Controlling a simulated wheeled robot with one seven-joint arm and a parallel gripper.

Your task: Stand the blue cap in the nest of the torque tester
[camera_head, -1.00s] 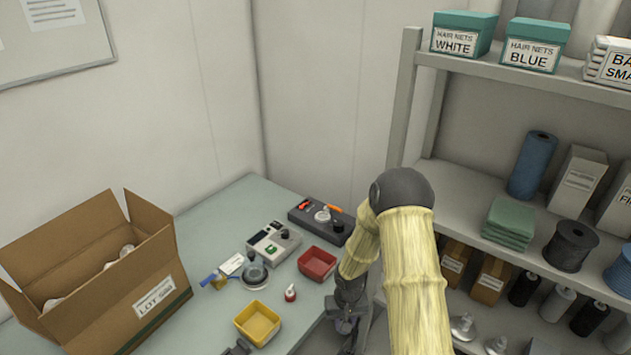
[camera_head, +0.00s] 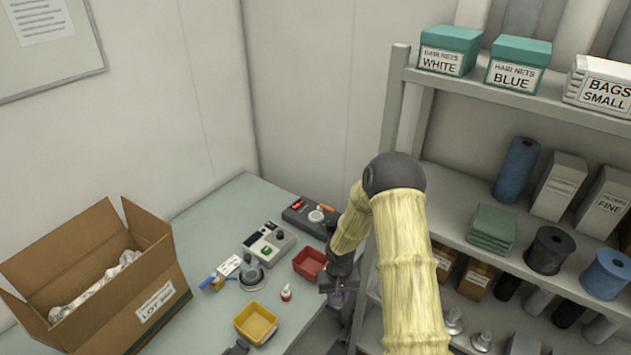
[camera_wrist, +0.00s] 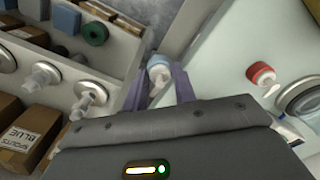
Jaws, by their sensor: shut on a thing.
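My gripper (camera_head: 337,297) is at the table's right edge, beside the red tray. In the wrist view, its purple fingers (camera_wrist: 160,88) are shut on a small whitish piece with a pale blue top, which I take to be the blue cap (camera_wrist: 158,63). In the head view I cannot make the cap out clearly at the gripper. A dark device with a red display and a pale round seat (camera_head: 310,216) stands at the back of the table. A grey device with a black knob (camera_head: 269,246) stands in front of it. I cannot tell for certain which is the torque tester.
A red tray (camera_head: 310,252), a yellow tray (camera_head: 255,315) and a small red-and-white piece (camera_head: 286,293) are on the table. An open carton (camera_head: 100,295) is at left. Shelves (camera_head: 470,215) stand close on the right.

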